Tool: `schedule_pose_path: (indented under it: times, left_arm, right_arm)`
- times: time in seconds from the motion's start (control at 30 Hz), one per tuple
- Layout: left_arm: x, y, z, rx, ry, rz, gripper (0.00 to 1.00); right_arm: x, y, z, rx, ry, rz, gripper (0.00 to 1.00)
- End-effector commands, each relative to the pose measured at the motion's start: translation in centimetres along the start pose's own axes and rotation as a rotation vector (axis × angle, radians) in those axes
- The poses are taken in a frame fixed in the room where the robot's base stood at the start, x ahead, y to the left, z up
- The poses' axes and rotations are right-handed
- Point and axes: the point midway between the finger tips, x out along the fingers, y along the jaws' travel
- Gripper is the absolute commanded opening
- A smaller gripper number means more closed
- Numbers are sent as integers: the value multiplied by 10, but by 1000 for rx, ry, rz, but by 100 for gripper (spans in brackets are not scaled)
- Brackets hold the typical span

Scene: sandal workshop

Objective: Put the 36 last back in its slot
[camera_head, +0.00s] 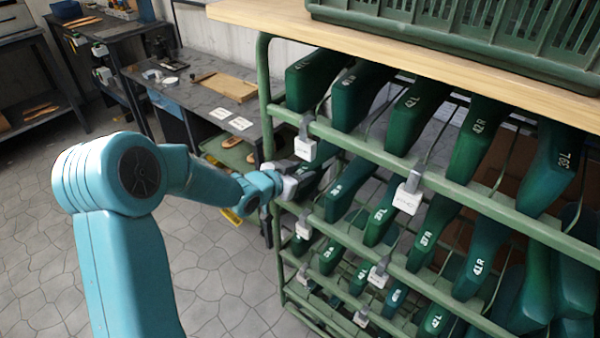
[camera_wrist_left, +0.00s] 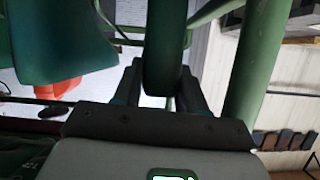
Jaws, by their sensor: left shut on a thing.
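My left gripper (camera_head: 298,183) is at the left end of the green rack's second row, just inside the upright post. It is shut on a dark green last (camera_wrist_left: 165,45), which stands between the two fingers in the left wrist view. My left gripper also shows there (camera_wrist_left: 165,95). In the head view the gripper and rack mostly hide this last, and I cannot read its number. The green rack (camera_head: 262,85) holds several rows of green lasts with white numbers on their ends. My right gripper is not in view.
White tags (camera_head: 408,199) hang from the rack rails. A neighbouring green last (camera_head: 347,188) stands right of my gripper. A green crate (camera_head: 450,45) sits on the rack's wooden top (camera_head: 290,27). A dark workbench (camera_head: 205,98) stands behind; the tiled floor at left is open.

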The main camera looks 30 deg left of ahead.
Motion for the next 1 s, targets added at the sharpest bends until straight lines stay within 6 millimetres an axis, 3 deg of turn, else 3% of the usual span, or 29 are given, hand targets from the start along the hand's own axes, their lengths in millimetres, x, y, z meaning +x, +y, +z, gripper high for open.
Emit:
schedule_pose_path:
  times: [0.37,0.4,0.47,0.77,0.87,1.0]
  left_arm:
    - [1,0,2,1,3,-1,0]
    - [1,0,1,1,3,-1,54]
    - [1,0,2,1,2,-1,71]
    - [-1,0,3,-1,-2,-1,71]
    - [-12,-2,3,-2,-1,-4,71]
    - [-42,-2,2,0,1,-7,71]
  right_arm:
    - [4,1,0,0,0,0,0]
    - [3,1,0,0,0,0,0]
    - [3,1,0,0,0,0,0]
    - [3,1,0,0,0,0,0]
    - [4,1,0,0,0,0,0]
    - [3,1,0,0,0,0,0]
